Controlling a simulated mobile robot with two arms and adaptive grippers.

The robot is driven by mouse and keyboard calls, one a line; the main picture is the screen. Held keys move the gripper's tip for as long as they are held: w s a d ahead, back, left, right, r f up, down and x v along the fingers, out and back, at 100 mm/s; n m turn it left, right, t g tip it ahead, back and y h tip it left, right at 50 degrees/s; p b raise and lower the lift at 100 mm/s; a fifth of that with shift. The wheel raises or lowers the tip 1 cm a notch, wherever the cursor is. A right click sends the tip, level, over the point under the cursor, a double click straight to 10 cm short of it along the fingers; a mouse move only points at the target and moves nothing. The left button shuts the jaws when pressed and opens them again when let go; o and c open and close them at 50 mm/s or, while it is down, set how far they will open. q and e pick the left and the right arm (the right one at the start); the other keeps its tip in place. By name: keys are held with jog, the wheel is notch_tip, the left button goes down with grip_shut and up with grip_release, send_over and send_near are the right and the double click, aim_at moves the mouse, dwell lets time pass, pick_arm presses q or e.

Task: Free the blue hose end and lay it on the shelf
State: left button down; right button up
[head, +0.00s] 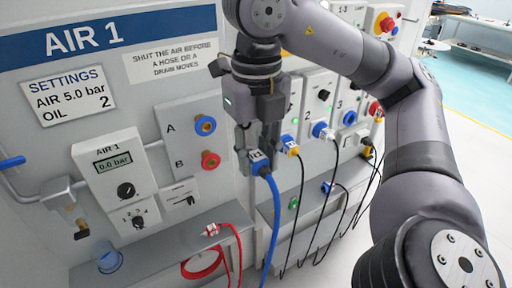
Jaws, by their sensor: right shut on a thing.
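My right gripper (257,150) reaches in from the right and points down. It is shut on the blue hose end (260,168), which carries a small white label. The blue hose (272,215) hangs down from it past the shelf's right end. The hose end is held in front of the cabinet, right of the A/B panel, apart from the blue port A (205,125). The grey shelf (155,246) is below and to the left. My left gripper is not in view.
A red hose end (211,229) lies on the shelf's right part, its red hose (236,250) hanging over the edge. A blue cup (109,261) is at the shelf's left. The AIR 1 gauge (113,163) reads 0.0 bar. Plugged cables (323,131) hang at the right.

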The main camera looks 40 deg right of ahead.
aim_at(266, 170)
grip_shut()
jog(key=shift+s+a, duration=0.2)
jog(key=shift+s, duration=0.55)
jog(key=shift+s+a, duration=0.2)
jog(key=shift+s, duration=0.55)
dwell(0.3)
jog(key=shift+s+a+f+p, duration=0.1)
jog(key=shift+s+a, duration=0.15)
jog(key=shift+s, duration=0.7)
jog(key=shift+s+a+p, duration=0.15)
jog(key=shift+s+a, duration=0.05)
jog(key=shift+s, duration=0.8)
jog(key=shift+s+a+f+p, duration=0.1)
jog(key=shift+s+a, duration=0.15)
jog(key=shift+s, duration=0.7)
jog(key=w+a+f+m, duration=0.3)
jog(key=w+f+m, duration=0.3)
jog(key=f+m, duration=0.4)
jog(key=w+a+f+m, duration=0.3)
jog(key=w+f+m, duration=0.4)
jog(key=m, duration=1.6)
jog(key=shift+w+a+f, duration=0.15)
jog(key=shift+a+f, duration=0.15)
jog(key=shift+f, duration=1.15)
